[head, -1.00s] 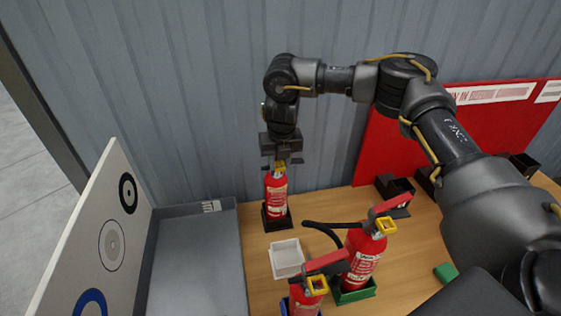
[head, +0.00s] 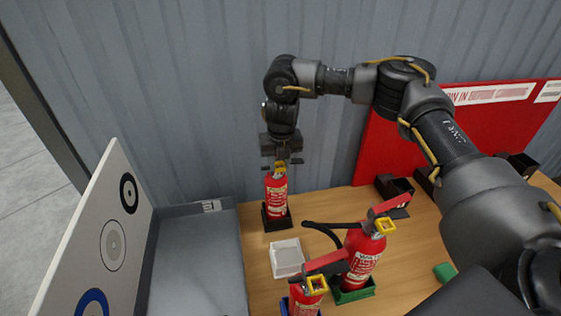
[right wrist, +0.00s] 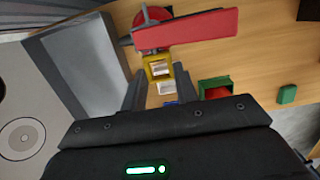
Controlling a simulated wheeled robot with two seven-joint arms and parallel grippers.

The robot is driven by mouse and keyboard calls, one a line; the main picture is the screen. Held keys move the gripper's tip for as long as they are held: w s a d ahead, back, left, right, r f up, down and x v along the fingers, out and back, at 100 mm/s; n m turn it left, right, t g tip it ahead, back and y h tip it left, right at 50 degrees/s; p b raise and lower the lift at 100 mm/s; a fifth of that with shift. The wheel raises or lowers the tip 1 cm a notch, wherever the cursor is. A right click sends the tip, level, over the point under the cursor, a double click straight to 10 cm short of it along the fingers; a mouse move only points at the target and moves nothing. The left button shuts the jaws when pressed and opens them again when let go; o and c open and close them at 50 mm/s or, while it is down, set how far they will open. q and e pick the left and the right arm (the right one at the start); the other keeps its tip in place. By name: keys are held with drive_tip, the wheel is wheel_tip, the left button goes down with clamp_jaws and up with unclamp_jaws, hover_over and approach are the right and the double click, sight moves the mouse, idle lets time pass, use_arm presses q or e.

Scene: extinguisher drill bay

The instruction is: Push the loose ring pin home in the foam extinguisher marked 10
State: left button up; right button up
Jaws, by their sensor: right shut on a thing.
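Three red extinguishers show in the head view: a far one (head: 276,196) upright in a black holder (head: 277,223), a middle one (head: 362,262) in a green holder (head: 354,293), and a near one (head: 303,301) cut off by the bottom edge. I cannot read a 10 on any of them. My right gripper (head: 281,164) points down at the head of the far one, shut on its yellow ring pin (head: 280,169). In the right wrist view the yellow ring (right wrist: 158,68) sits between the fingertips, beside the red lever (right wrist: 188,28). How deep the pin sits is hidden. My left gripper is out of view.
A white tray (head: 287,258) lies before the far extinguisher. A grey bin (head: 197,270) and a white board with rings (head: 95,235) stand at left. A red panel (head: 455,130), black holders (head: 394,188) and a green block (head: 445,272) are at right. The ribbed wall is close behind.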

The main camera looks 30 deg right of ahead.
idle(0.4)
drive_tip(key=o, duration=1.2)
drive_tip(key=shift+c, duration=0.2)
wheel_tip(320, 180, up, 11)
drive_tip(key=s+b, duration=0.1)
drive_tip(key=shift+s+a+f+b, duration=0.15)
drive_tip(key=shift+s+b, duration=0.1)
drive_tip(key=shift+b, duration=0.05)
